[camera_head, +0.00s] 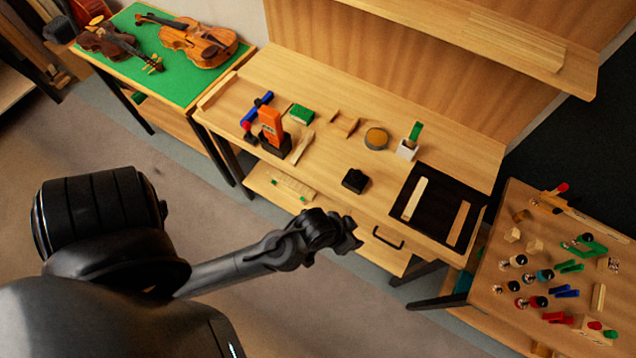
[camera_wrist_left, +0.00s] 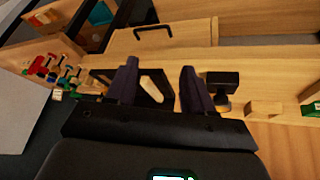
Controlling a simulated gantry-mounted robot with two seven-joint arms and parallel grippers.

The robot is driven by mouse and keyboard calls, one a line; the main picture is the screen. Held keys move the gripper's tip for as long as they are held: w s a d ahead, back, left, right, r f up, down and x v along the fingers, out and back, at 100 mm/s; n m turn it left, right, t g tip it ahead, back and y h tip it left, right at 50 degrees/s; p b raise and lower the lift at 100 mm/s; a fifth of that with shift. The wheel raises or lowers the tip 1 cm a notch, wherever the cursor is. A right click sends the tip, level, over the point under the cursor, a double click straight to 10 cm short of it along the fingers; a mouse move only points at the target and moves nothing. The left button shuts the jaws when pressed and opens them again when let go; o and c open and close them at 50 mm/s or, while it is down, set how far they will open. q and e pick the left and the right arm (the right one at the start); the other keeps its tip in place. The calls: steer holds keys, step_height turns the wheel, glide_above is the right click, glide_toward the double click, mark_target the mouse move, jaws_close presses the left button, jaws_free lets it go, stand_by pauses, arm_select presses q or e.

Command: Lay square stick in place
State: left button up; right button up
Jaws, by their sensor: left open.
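Several plain wooden sticks are in view, and I cannot tell by shape which is the square stick. A pale stick (camera_head: 415,198) lies on the left part of the black mat (camera_head: 434,213), and a browner stick (camera_head: 458,223) lies on its right part. Another thin stick (camera_head: 302,147) lies on the bench beside the orange tool. My left gripper (camera_head: 343,234) is in front of the bench edge, apart from the sticks. In the left wrist view its fingers (camera_wrist_left: 160,82) are spread and empty, with a pale stick (camera_wrist_left: 152,89) on the mat visible beyond them. My right gripper is not in view.
A black block (camera_head: 355,180), a round tin (camera_head: 376,138), a white holder (camera_head: 406,150) and an orange tool (camera_head: 271,126) stand on the bench (camera_head: 330,95). A side table (camera_head: 505,225) at right is crowded with small clamps. Violins (camera_head: 199,43) lie on the green table.

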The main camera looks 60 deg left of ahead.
arm_select(q)
steer(key=s+a+r+m+g, duration=0.2)
steer(key=s+a+r, duration=0.1)
steer(key=s, duration=0.4)
steer(key=shift+s+a+r+y, duration=0.25)
steer(key=shift+s+r+y, duration=0.15)
steer(key=shift+r, duration=0.15)
